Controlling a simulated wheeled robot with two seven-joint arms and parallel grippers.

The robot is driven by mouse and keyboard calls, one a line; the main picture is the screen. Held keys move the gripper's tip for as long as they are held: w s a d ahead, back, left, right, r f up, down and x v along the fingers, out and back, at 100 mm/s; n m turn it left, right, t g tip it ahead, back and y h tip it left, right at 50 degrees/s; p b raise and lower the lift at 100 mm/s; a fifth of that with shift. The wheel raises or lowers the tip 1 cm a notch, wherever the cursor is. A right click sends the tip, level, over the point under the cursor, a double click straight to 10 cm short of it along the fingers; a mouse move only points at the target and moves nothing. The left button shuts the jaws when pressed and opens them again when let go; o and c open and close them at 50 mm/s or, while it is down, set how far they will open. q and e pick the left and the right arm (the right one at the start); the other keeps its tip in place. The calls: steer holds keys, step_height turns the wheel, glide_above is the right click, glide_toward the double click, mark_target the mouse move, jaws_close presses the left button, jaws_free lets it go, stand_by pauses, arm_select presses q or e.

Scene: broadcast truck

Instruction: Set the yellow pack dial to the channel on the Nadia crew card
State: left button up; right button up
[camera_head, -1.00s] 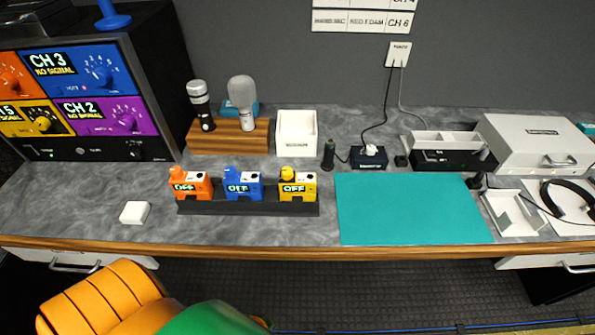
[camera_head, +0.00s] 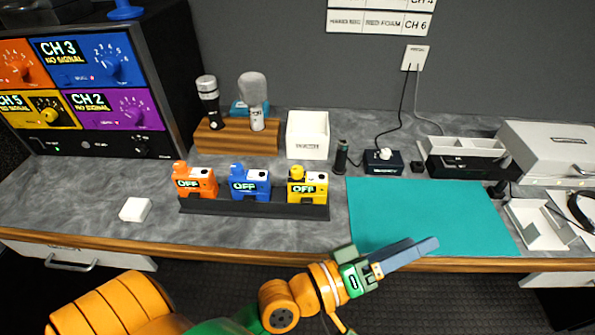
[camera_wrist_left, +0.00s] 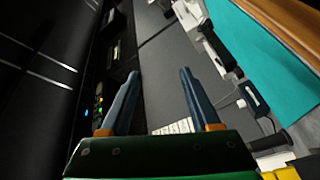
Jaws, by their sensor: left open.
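The yellow pack (camera_head: 307,186) stands at the right end of a black rack (camera_head: 253,207) on the desk, with its display reading OFF and a yellow knob on top. A blue pack (camera_head: 250,183) and an orange pack (camera_head: 194,181) stand beside it, also reading OFF. Crew cards (camera_head: 380,20) hang on the wall, cut off at the top; a CH 6 row shows, but I cannot see a Nadia card. My left gripper (camera_head: 412,254) is over the desk's front edge, right of and nearer than the packs. Its fingers (camera_wrist_left: 160,100) are apart and empty in the wrist view. My right gripper is not in view.
A teal mat (camera_head: 430,215) lies right of the rack. A monitor panel (camera_head: 85,95) with coloured dials stands at left. A wooden mic stand (camera_head: 235,137), a white bin (camera_head: 307,135) and a black box (camera_head: 384,162) stand behind. A white block (camera_head: 135,209) lies front left.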

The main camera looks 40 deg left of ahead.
mark_target(298, 173)
arm_select(q)
steer(key=w+a+r+n+t+y, duration=0.1)
steer(key=a+r+n+t+y, duration=0.75)
steer(key=n, duration=0.85)
steer(key=a+f+n+g+y, duration=0.5)
steer(key=a+n+y, duration=0.15)
steer(key=n, duration=0.45)
steer(key=a+f+n+g+y, duration=0.55)
steer(key=n+y, duration=0.25)
steer(key=n, duration=0.3)
steer(key=x, duration=0.1)
steer(key=p+x, duration=0.1)
steer(key=x, duration=0.1)
steer(key=p+x, duration=0.1)
steer(key=x, duration=0.1)
steer(key=shift+w+a+r, duration=0.1)
steer(key=shift+a+r, duration=0.05)
steer(key=shift+r, duration=0.2)
steer(key=shift+w+a+f, duration=0.15)
steer(key=shift+w+a, duration=0.1)
steer(key=shift+w, duration=0.05)
steer(key=shift+c, duration=0.6)
jaws_close()
